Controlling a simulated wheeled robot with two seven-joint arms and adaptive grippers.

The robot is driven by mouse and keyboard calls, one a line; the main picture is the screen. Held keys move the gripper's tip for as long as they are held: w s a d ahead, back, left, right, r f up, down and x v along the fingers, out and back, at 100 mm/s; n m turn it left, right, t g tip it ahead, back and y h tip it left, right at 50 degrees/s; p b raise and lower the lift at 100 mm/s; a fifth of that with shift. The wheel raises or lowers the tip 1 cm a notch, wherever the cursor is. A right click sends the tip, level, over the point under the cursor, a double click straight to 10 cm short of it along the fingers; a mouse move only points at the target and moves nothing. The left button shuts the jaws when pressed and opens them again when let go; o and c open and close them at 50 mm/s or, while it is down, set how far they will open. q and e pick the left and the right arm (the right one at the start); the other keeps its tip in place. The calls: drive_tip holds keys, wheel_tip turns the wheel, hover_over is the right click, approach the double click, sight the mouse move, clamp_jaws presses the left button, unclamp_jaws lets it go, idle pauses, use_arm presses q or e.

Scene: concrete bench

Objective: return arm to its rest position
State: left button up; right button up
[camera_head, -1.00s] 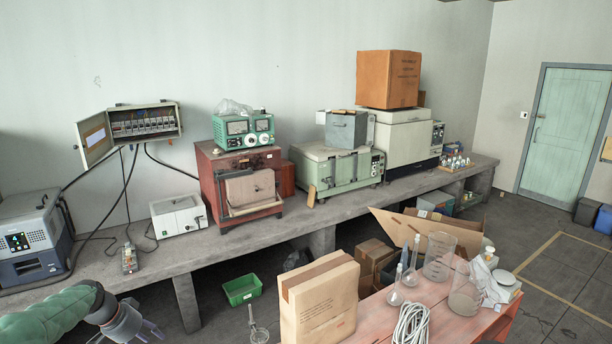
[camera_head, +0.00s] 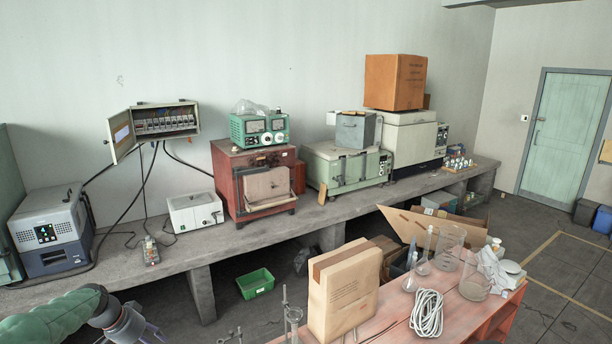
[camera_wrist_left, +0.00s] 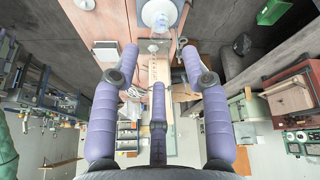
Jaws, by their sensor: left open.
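My left arm (camera_head: 62,318) comes in from the lower left in the head view. Its left gripper (camera_head: 152,336) is low at the bottom edge, in front of the bench and apart from it, partly cut off by the frame. In the left wrist view the purple fingers of this gripper (camera_wrist_left: 157,62) are spread open with nothing held between them. My right arm and gripper are not in view.
A long concrete bench (camera_head: 262,229) carries a blue-grey device (camera_head: 52,232), a white bath (camera_head: 195,212) and a red oven (camera_head: 226,180). A green crate (camera_head: 255,284) lies on the floor. A red table (camera_head: 456,312) holds a cardboard box (camera_head: 343,292) and glassware.

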use_arm(q)
drive_tip(key=s+d+f+n+g, duration=0.15)
drive_tip(key=s+d+f, duration=0.35)
drive_tip(key=d+f, duration=0.55)
drive_tip(key=s+d+f+n, duration=0.3)
drive_tip(key=s+d+f, duration=0.3)
drive_tip(key=f, duration=0.8)
drive_tip(key=s+d+f+n+g, duration=0.1)
drive_tip(key=s+d+f+n, duration=0.15)
drive_tip(key=s+d, duration=0.6)
drive_tip(key=s+d+f+n+g, duration=0.15)
drive_tip(key=s+d+f, duration=0.35)
drive_tip(key=s, duration=0.7)
wheel_tip(320, 180, down, 22)
drive_tip(key=w+d+t+b, duration=0.1)
drive_tip(key=d+b, duration=0.1)
drive_tip(key=b, duration=2.2)
drive_tip(key=shift+w+d+r+m, duration=0.25)
drive_tip(key=shift+w+d+m, duration=0.1)
drive_tip(key=shift+m, duration=0.1)
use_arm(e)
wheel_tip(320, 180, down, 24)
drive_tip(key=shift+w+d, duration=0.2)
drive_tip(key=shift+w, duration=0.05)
